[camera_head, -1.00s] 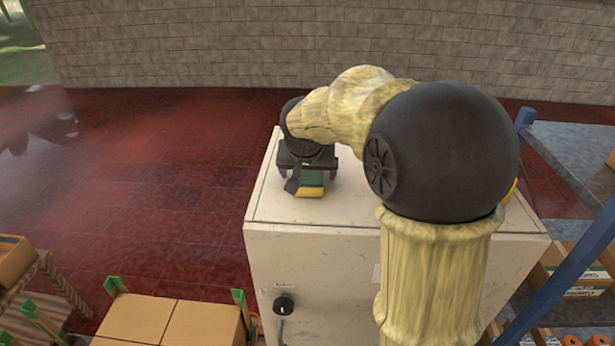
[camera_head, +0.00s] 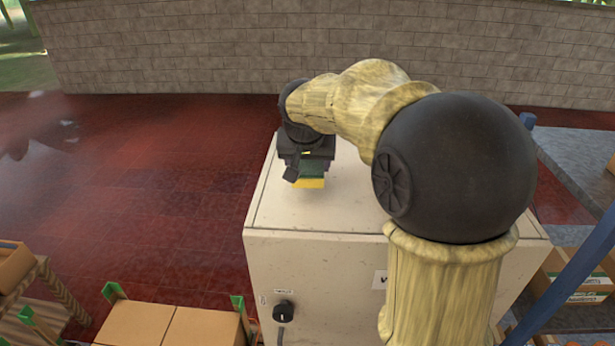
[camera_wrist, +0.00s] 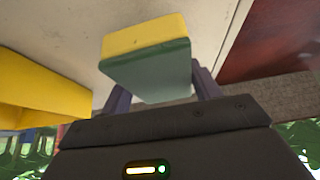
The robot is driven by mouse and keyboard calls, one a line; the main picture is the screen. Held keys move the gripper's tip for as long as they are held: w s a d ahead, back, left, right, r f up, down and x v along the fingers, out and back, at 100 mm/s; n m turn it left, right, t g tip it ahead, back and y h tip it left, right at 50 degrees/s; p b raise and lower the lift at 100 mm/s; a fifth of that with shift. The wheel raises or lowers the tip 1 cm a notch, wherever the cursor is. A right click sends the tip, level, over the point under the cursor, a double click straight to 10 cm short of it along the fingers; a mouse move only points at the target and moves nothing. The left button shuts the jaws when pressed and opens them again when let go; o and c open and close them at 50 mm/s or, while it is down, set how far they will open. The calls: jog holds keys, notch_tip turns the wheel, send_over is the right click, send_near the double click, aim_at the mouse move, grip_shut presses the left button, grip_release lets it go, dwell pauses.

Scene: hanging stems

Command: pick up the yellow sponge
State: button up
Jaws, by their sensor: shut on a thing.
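The yellow sponge (camera_head: 309,183) has a green layer and shows just below my gripper (camera_head: 308,172) in the head view. In the wrist view the sponge (camera_wrist: 145,45) sits between the two dark fingers of my gripper (camera_wrist: 160,88), which is shut on it. The sponge is held above the pale top of a cabinet (camera_head: 345,215). Parts of the fingers are hidden behind the sponge and the wrist housing.
The cabinet has a black knob (camera_head: 283,311) on its front. Cardboard boxes (camera_head: 170,325) stand at the lower left. A blue-framed shelf (camera_head: 575,165) stands at the right. A yellow object (camera_wrist: 40,90) shows at the left in the wrist view.

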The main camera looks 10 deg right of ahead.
notch_tip(320, 180, up, 6)
jog(key=shift+r+b, duration=0.25)
jog(key=shift+b, duration=0.25)
jog(key=o, duration=0.3)
jog(key=shift+c, duration=1.1)
